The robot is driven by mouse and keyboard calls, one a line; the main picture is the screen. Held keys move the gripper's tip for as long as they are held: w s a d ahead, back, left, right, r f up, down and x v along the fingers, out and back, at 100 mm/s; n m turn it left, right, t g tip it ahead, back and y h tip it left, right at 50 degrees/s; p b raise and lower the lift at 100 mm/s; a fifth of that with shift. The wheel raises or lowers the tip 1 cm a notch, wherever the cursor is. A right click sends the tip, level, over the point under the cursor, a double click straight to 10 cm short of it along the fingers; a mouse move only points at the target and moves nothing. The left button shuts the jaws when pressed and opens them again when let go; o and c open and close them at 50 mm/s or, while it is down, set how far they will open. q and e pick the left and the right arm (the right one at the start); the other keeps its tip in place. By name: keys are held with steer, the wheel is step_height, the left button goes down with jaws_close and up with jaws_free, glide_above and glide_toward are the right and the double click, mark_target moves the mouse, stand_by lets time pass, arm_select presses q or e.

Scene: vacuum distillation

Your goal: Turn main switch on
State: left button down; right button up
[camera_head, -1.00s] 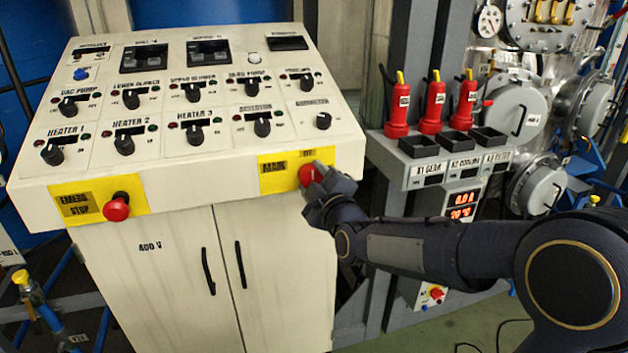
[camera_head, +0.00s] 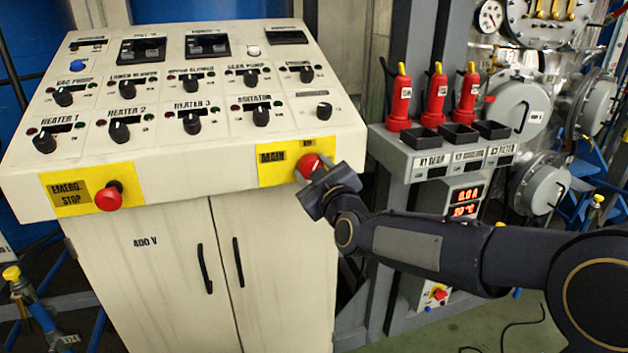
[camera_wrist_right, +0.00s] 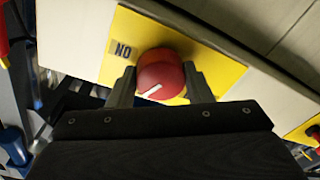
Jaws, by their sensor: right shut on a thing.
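The main switch is a red round knob (camera_head: 308,165) on a yellow plate (camera_head: 270,172) marked MAIN, at the right end of the control cabinet's front edge. My right gripper (camera_head: 314,174) is at the knob, its wrist coming in from the right. In the right wrist view, the knob (camera_wrist_right: 162,72) sits between the two fingers (camera_wrist_right: 161,86), which are shut on its sides. A short white mark on the knob lies slanted, toward the lower left. The ON label (camera_wrist_right: 122,49) appears upside down beside the knob. My left gripper is not in view.
A red emergency stop button (camera_head: 108,196) is on a yellow plate at the cabinet's left front. Black knobs cover the sloped panel (camera_head: 225,150).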

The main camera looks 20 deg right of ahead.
steer(key=shift+a+f+m+t+h+b, duration=0.25)
steer(key=shift+m+b, duration=1.15)
steer(key=shift+m, duration=1.95)
steer(key=shift+d+r+m+t+h+b, duration=0.1)
steer(key=shift+m+h+b, duration=0.35)
steer(key=shift+m+b, duration=1.95)
steer(key=shift+m+p, duration=0.95)
steer(key=shift+m, duration=0.2)
steer(key=o, duration=1)
steer(key=s, duration=0.7)
steer(key=shift+s+f+p, duration=0.25)
steer(key=shift+s+p, duration=0.05)
steer(key=shift+s, duration=0.1)
